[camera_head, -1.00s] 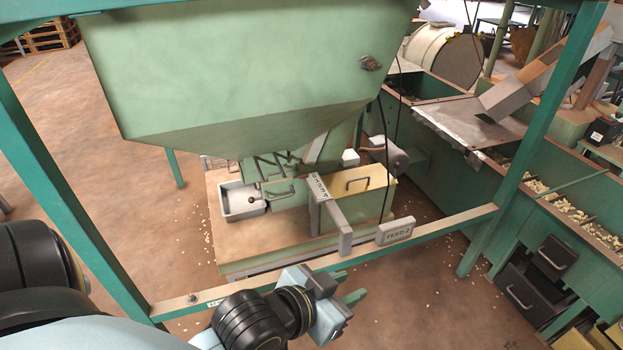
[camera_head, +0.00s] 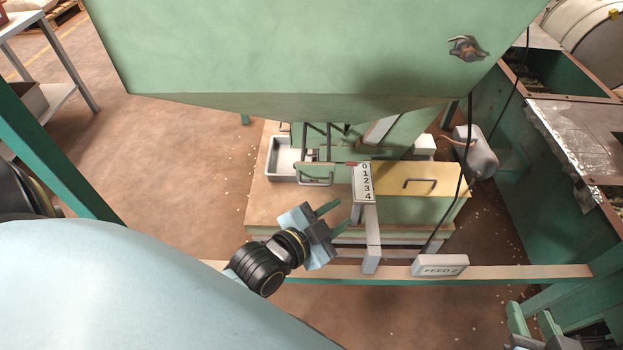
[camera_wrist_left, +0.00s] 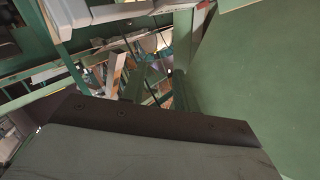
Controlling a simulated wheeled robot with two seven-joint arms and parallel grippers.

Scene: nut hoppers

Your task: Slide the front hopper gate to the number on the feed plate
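The front hopper gate (camera_head: 318,172) is a green slide with a grey handle, under the large green hopper (camera_head: 300,50). A red mark at its right end lies beside the 0 on the upright number scale (camera_head: 364,182), which reads 0 to 4 downward. The feed plate (camera_head: 440,267) on the front rail reads "FEED 2". My left gripper (camera_head: 336,218) is open and empty, below the gate handle and left of the scale post, apart from both.
A grey tray (camera_head: 284,160) sits left of the gate. A yellow-topped box (camera_head: 415,185) with a handle stands right of the scale. The front rail (camera_head: 530,272) crosses below, and a black cable hangs to the right.

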